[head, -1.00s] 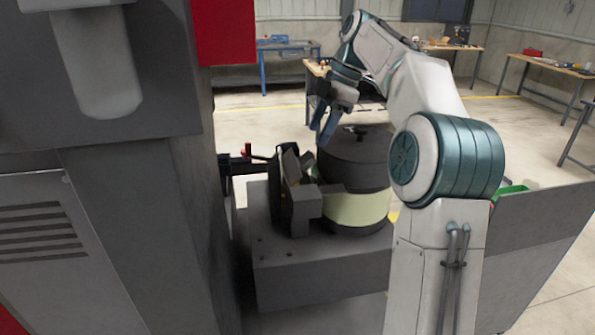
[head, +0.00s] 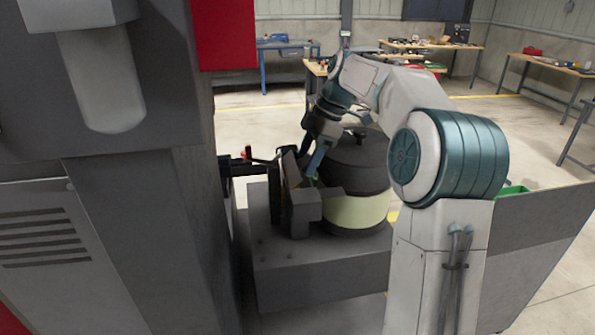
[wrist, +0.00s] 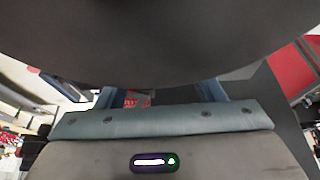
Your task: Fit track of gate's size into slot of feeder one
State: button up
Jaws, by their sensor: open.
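The feeder (head: 352,178) is a dark drum with a pale green band, standing on a grey base right of centre in the head view. Grey upright blocks (head: 303,212) stand against its left side. My gripper (head: 311,162) points down just above these blocks, at the bowl's left edge. Its blue fingers also show in the wrist view (wrist: 158,92), apart, with nothing seen held between them. A large dark curved surface covers the top of the wrist view and hides the fingertips. I cannot make out a separate track, a gate or the slot.
A tall grey machine column (head: 135,210) stands close on the left, with a red panel (head: 226,35) above. A dark rail with a red knob (head: 248,152) juts toward the blocks. Workbenches (head: 415,47) stand far back, with open floor before them.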

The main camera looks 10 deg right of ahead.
jog(key=c, duration=1.2)
jog(key=shift+c, duration=0.5)
jog(key=shift+r, duration=0.15)
